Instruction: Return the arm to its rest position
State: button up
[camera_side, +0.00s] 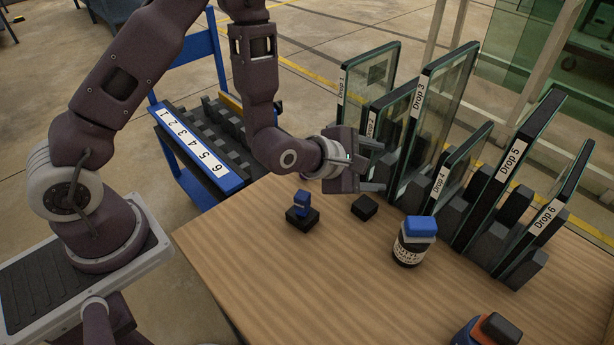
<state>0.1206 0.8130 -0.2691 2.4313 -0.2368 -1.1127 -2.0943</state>
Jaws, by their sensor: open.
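My gripper (378,165) is above the wooden table in the middle of the view, pointing right toward the glass panels. Its fingers are apart with nothing between them. The fingertips are close to the lower left edges of the panels labelled Drop 1, Drop 2 and Drop 3 (432,100); I cannot tell whether they touch. My arm reaches over from the left, with its elbow raised out of the top of the frame.
Panels Drop 4 (455,165), Drop 5 (515,160) and Drop 6 (550,215) stand in black holders at right. A blue-capped bottle (413,243), a small blue item (301,205) and a black block (364,207) are on the table (300,275). A numbered blue rack (195,145) stands behind.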

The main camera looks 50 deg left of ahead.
jog(key=s+a+r+m+g, duration=0.1)
jog(key=s+r+m, duration=0.1)
jog(key=r+m, duration=0.25)
jog(key=s+a+r+m, duration=0.2)
jog(key=r+m, duration=0.2)
jog(key=r, duration=0.2)
jog(key=s+a+r+m+g, duration=0.1)
jog(key=s+a+r+m, duration=0.1)
jog(key=s+m, duration=0.3)
jog(key=s+a+r+m+g+y, duration=0.1)
jog(key=s+a+r+m+g, duration=0.1)
jog(key=s, duration=1)
jog(key=s+a+r+m+g+y, duration=0.1)
jog(key=s+a+r+m, duration=0.3)
jog(key=s+m, duration=0.4)
jog(key=shift+s+a+r+m+g, duration=0.2)
jog(key=shift+s+a+m+g, duration=0.15)
jog(key=shift+a, duration=0.2)
